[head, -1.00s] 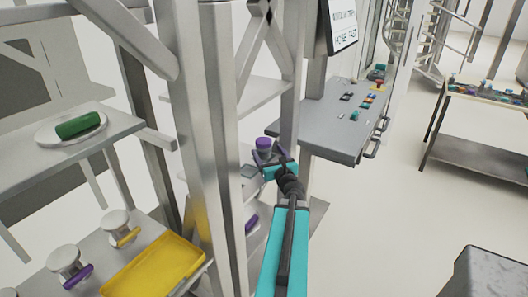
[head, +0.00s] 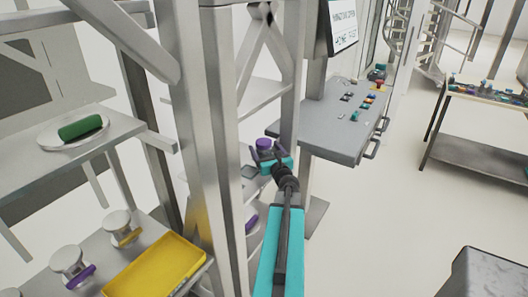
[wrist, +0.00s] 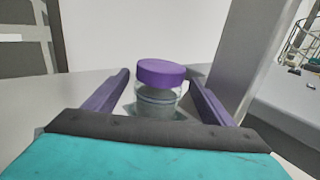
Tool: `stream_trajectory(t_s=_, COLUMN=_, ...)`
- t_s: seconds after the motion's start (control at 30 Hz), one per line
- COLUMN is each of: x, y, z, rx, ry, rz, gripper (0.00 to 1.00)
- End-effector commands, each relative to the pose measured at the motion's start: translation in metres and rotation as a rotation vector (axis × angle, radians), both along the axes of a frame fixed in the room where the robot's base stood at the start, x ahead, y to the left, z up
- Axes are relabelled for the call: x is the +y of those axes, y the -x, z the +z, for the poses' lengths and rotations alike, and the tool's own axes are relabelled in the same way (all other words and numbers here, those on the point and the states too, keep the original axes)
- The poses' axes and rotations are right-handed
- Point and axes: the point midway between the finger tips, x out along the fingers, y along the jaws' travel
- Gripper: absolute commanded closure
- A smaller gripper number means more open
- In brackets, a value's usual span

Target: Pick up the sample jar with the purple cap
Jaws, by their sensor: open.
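The sample jar with the purple cap (wrist: 160,73) stands upright in the wrist view, its clear glass body (wrist: 158,103) showing below the cap. My gripper (wrist: 160,88) is open, with one purple finger on each side of the jar. A gap shows between each finger and the jar. The jar's base is partly hidden behind the dark edge of my gripper. In the head view the purple cap (head: 263,144) shows between the fingers of my gripper (head: 264,150), at a shelf behind the metal post.
A metal post (head: 205,140) stands just left of my arm. A grey control console (head: 345,130) is to the right. A yellow tray (head: 155,265) and a plate with a green cylinder (head: 80,127) are on shelves at the left. Open floor lies to the right.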

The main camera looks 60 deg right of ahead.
Motion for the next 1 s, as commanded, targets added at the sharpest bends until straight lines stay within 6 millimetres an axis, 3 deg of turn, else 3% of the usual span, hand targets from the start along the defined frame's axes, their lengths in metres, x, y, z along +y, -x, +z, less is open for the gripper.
stream_trajectory(t_s=0.53, x=-0.027, y=-0.035, z=0.003, rx=0.001, ry=-0.001, rz=0.0, gripper=0.23)
stream_trajectory(t_s=1.0, x=-0.03, y=-0.038, z=0.002, rx=0.0, ry=0.0, rz=-0.001, gripper=0.23)
